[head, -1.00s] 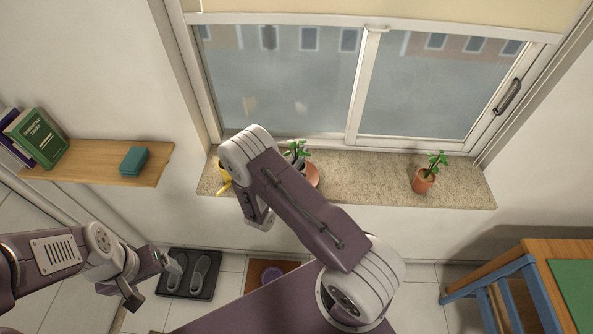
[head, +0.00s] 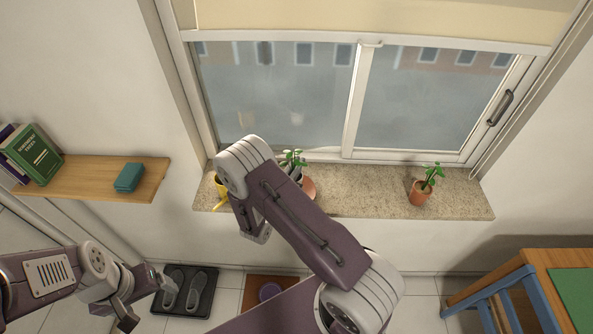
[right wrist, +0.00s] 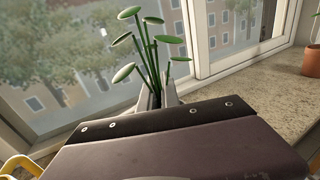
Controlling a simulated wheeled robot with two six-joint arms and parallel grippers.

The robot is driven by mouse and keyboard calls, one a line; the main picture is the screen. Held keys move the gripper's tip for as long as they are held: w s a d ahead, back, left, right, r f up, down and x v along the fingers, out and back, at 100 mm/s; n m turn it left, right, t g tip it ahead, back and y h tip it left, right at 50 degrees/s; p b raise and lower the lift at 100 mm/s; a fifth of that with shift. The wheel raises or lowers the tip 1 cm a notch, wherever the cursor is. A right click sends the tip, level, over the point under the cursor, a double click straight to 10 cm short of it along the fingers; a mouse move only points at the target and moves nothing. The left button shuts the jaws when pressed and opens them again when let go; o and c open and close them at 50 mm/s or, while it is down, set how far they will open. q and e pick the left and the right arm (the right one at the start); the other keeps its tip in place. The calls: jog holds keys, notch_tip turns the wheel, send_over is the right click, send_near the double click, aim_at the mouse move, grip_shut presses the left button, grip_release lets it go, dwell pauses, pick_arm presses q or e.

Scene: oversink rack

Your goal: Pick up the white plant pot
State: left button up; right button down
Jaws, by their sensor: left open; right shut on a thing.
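A green leafy plant (head: 293,160) stands on the window sill, partly behind my right arm in the head view. In the right wrist view its stems (right wrist: 152,65) rise between pale surfaces just past my gripper's dark edge. My right gripper (right wrist: 156,99) is shut at the base of this plant, on what I take to be the white plant pot. The pot is mostly hidden, and I cannot tell whether it touches its support. A terracotta saucer-like piece (head: 309,188) shows beside it. My left gripper (head: 148,300) is open and empty, low at the left.
A yellow watering can (head: 219,190) is left of the plant on the sill (head: 365,203). A terracotta pot with a plant (head: 419,193) stands to the right, with clear sill between. The window (head: 270,100) is close behind. A shelf (head: 90,185) holds books at left.

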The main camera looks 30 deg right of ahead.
jog(key=r, duration=0.1)
jog(key=s+r, duration=0.1)
jog(key=r, duration=0.1)
jog(key=shift+s+d+b, duration=0.15)
jog(key=shift+b, duration=0.2)
jog(key=s+d+r+p, duration=0.3)
jog(key=s+r+p, duration=0.3)
jog(key=s+p, duration=0.2)
jog(key=shift+s+r, duration=0.15)
jog(key=shift+s, duration=0.9)
